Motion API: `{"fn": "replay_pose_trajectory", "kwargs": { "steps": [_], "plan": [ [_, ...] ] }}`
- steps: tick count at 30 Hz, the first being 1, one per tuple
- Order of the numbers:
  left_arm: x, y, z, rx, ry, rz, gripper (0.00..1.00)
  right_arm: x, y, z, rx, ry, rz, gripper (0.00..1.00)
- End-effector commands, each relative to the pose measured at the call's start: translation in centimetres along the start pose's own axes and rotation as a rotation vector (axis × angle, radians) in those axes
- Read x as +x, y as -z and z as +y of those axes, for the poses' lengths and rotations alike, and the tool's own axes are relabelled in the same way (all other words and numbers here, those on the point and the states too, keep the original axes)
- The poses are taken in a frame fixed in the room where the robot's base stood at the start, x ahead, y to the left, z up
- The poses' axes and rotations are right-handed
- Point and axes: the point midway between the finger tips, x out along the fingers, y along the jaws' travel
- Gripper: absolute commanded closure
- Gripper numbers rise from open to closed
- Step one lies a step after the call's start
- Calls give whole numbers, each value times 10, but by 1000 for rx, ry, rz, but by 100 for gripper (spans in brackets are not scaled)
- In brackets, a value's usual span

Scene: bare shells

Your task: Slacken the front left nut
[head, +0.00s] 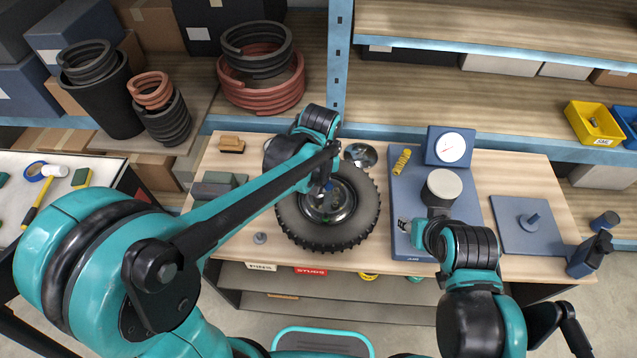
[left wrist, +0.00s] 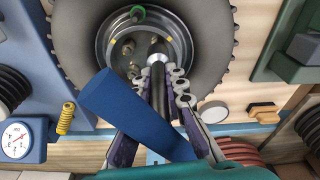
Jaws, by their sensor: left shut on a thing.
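A wheel with a black knobbly tyre (head: 360,218) and grey metal rim lies flat on the bench. My left gripper (head: 326,186) is over the hub. It is shut on a blue-handled tool (left wrist: 108,93) with a dark shaft (left wrist: 158,72) pointing into the hub. Whether the tool's tip sits on a nut is hidden. My right gripper (head: 408,229) is low over the blue board's left edge; its jaws are too small to read.
The blue board (head: 460,190) holds a yellow spring (head: 402,161), and a white-faced dial (head: 451,147) stands at its back. A blue plate with a post (head: 530,240) lies right. Brush (head: 231,144) and dark block (head: 213,187) lie left of the wheel. Shelves stand behind.

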Motion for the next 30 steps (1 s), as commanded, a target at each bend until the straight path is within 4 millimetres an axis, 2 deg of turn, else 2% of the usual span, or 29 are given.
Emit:
{"fn": "replay_pose_trajectory", "kwargs": {
  "steps": [17, 30],
  "plan": [
    [2, 0, 0, 0, 0, 0, 100, 2, -1, 0, 0, 0, 0, 60],
    [13, -2, 0, 0, 0, 0, 100, 9, -7, 0, 0, 0, 0, 60]
  ]
}}
